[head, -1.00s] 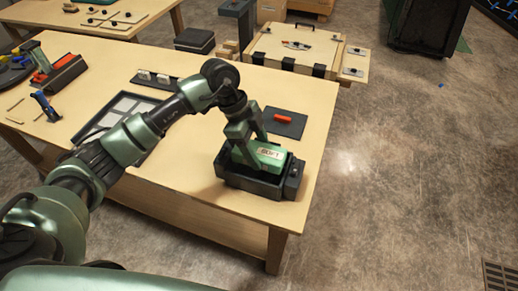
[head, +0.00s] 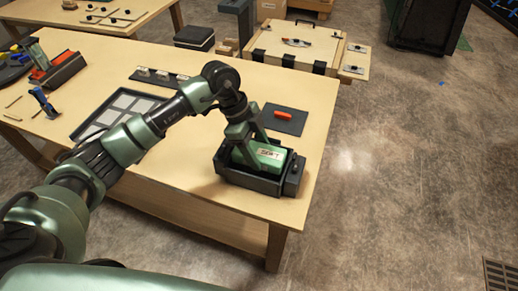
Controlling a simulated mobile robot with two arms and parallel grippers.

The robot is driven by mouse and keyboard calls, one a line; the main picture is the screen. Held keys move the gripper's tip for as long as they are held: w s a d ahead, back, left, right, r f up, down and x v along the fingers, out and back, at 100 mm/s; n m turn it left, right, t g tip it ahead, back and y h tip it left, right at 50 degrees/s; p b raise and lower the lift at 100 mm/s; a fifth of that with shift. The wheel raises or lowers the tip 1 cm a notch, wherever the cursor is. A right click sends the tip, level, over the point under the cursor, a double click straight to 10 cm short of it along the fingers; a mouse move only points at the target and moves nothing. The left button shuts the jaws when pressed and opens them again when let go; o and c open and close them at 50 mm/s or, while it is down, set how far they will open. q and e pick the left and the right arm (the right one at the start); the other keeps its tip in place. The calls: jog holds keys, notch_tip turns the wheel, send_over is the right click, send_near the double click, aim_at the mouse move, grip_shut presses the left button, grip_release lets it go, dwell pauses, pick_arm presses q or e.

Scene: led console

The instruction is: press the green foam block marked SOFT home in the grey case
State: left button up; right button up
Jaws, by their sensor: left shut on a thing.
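The green foam block marked SOFT (head: 268,157) sits inside the dark grey case (head: 255,185) at the front right of the table. The block looks roughly level, with its top a little above the near wall of the case. My left gripper (head: 244,148) reaches down into the case from above and is shut on the block at its left part. The fingertips and the underside of the block are hidden by the case wall, so I cannot tell whether the block touches the floor. My right gripper is not in view.
A dark mat (head: 284,119) with an orange piece (head: 283,115) lies just behind the case. A dark tray with pale squares (head: 88,128) lies left of it, partly behind my arm. The table's right and front edges are close to the case.

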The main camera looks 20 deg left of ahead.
pick_arm(q)
jog(key=shift+f+b, duration=1.2)
jog(key=shift+f, duration=1.25)
jog(key=o, duration=1.4)
jog(key=shift+c, duration=0.2)
jog(key=b+v, duration=0.1)
jog(key=v, duration=0.6)
jog(key=shift+a+r, duration=0.25)
jog(key=shift+r, duration=0.1)
